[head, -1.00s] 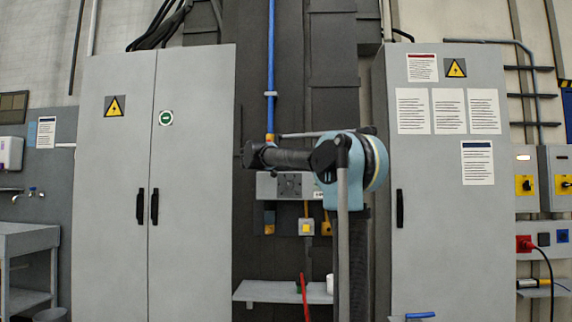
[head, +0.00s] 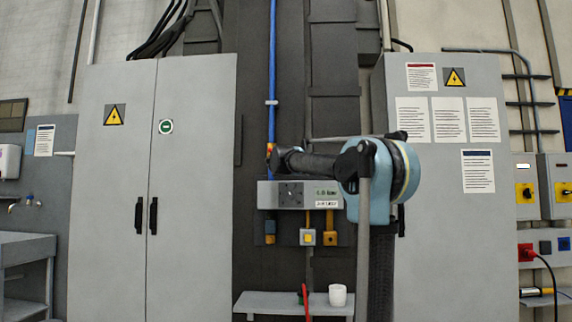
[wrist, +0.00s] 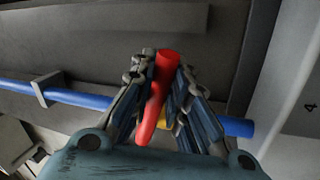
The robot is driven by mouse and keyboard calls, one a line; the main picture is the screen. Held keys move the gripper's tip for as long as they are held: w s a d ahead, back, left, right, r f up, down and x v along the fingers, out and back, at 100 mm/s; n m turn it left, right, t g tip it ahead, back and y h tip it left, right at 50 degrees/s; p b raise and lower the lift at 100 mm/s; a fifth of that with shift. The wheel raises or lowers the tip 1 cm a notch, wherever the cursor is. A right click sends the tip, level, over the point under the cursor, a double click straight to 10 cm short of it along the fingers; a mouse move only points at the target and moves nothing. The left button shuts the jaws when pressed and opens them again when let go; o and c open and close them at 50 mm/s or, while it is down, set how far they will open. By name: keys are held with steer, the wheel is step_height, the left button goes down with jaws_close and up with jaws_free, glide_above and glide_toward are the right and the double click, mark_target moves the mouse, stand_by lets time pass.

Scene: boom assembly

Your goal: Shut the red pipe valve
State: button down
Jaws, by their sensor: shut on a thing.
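The red valve handle (wrist: 158,95) lies between the two fingers of my gripper (wrist: 160,92) in the wrist view. My gripper is shut on it, with a finger against each side. The handle looks crosswise to the blue pipe (wrist: 75,97) in this view. A yellow piece (wrist: 164,124) of the valve shows behind the handle. In the head view, the blue pipe (head: 272,75) comes down the dark wall to the valve (head: 269,150). My gripper (head: 275,158) is at the valve there and hides much of it.
A grey control box (head: 290,194) with a dial and display is just below the valve. Grey cabinets stand left (head: 190,220) and right (head: 440,270).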

steer(key=shift+r+n+y, duration=0.45)
steer(key=shift+r+n, duration=0.1)
steer(key=shift+n, duration=0.5)
steer(key=shift+r+n+y, duration=0.45)
steer(key=shift+r+n, duration=0.05)
steer(key=shift+n, duration=0.55)
steer(key=c, duration=1.5)
jaws_free()
steer(key=shift+a, duration=0.15)
steer(key=shift+c, duration=0.2)
steer(key=v, duration=1.1)
steer(key=shift+s+f, duration=0.3)
steer(key=shift+f, duration=0.05)
